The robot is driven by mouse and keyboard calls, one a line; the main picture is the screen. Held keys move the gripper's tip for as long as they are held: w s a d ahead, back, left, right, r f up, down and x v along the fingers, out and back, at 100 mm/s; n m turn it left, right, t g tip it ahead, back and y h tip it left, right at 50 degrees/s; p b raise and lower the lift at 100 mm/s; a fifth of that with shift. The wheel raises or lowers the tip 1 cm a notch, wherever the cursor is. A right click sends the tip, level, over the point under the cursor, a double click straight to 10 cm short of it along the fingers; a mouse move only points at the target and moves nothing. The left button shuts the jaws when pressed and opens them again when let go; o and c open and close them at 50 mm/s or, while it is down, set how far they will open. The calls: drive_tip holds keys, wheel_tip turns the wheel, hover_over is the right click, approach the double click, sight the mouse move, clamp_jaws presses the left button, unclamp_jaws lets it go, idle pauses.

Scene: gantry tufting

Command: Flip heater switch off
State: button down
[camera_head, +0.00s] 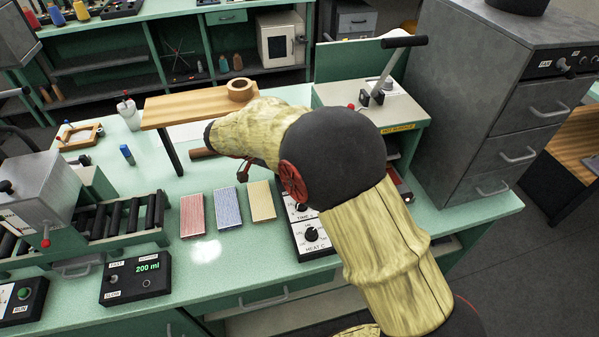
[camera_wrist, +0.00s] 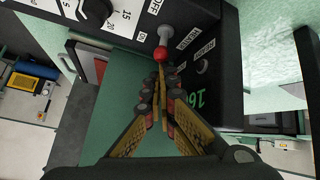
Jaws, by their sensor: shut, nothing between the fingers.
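A heater switch (camera_wrist: 165,42), a pale metal lever with a red ball tip, stands on a black control panel (camera_wrist: 227,62) in the wrist view. Labels beside it seem to read HEATER, and an OFF mark shows near the top edge. My gripper (camera_wrist: 160,72) is shut and empty. Its fingertips are right at the red ball; I cannot tell whether they touch it. In the head view my arm hides most of the gripper and covers part of a dial box (camera_head: 312,240) marked TIME and HEAT C. The switch does not show there.
A numbered dial (camera_wrist: 95,18) lies left of the switch. In the head view, red, blue and yellow pads (camera_head: 227,207) lie left of the dial box. A lever press (camera_head: 385,97) with a HOT SURFACE label and a grey drawer cabinet (camera_head: 497,110) stand to the right.

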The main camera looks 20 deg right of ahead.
drive_tip(key=shift+s+a+f+h+b, duration=0.1)
drive_tip(key=shift+a+f+h+b, duration=0.15)
drive_tip(key=shift+a+h+b, duration=0.55)
drive_tip(key=shift+d, duration=0.1)
drive_tip(key=shift+r, duration=0.2)
drive_tip(key=shift+r, duration=0.8)
